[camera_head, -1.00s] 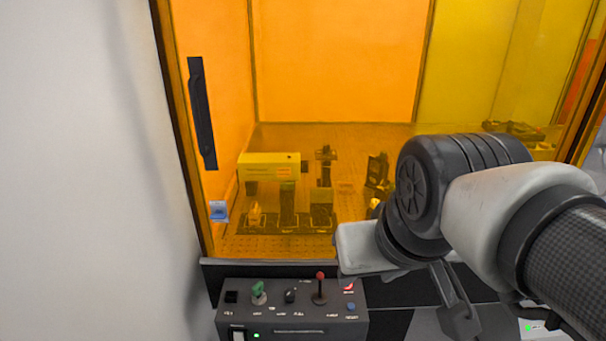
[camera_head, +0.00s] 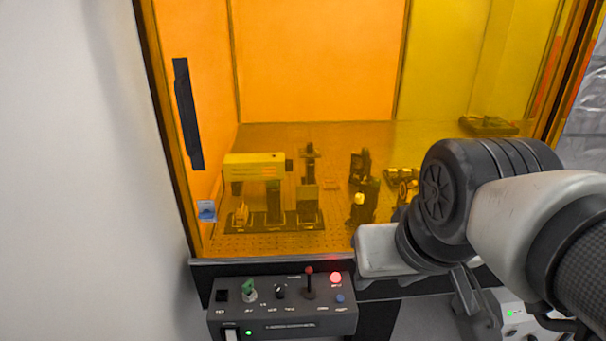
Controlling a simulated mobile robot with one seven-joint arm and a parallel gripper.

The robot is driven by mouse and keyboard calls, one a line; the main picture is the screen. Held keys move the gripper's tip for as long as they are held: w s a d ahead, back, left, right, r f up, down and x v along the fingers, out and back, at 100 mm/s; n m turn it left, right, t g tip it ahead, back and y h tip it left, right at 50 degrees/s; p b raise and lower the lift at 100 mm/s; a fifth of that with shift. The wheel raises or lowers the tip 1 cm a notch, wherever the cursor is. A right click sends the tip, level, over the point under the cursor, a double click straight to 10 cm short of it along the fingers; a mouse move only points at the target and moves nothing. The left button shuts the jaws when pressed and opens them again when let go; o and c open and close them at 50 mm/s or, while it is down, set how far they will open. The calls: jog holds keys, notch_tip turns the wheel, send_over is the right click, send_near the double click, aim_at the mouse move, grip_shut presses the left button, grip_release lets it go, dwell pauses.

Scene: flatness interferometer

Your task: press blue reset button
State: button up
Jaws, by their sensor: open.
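The blue reset button (camera_head: 340,298) is small and round, near the right end of the sloping top of a dark grey control box (camera_head: 283,327). It sits just below a lit red button or lamp (camera_head: 336,278). My gripper (camera_head: 472,300) is to the right of the control box, apart from it, with its dark fingers pointing down. It is open, with nothing seen between the fingers. My wrist hides part of the hand, and the fingers show only partly.
The box also carries a green switch (camera_head: 249,289), a dark knob (camera_head: 280,291) and a red-tipped lever (camera_head: 309,283). Behind it stands an orange-tinted enclosure (camera_head: 320,60) with a black handle (camera_head: 188,113) and optical parts inside. A white wall (camera_head: 70,170) is at left.

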jog(key=shift+w, duration=0.3)
jog(key=shift+c, duration=0.3)
grip_shut()
dwell(1.0)
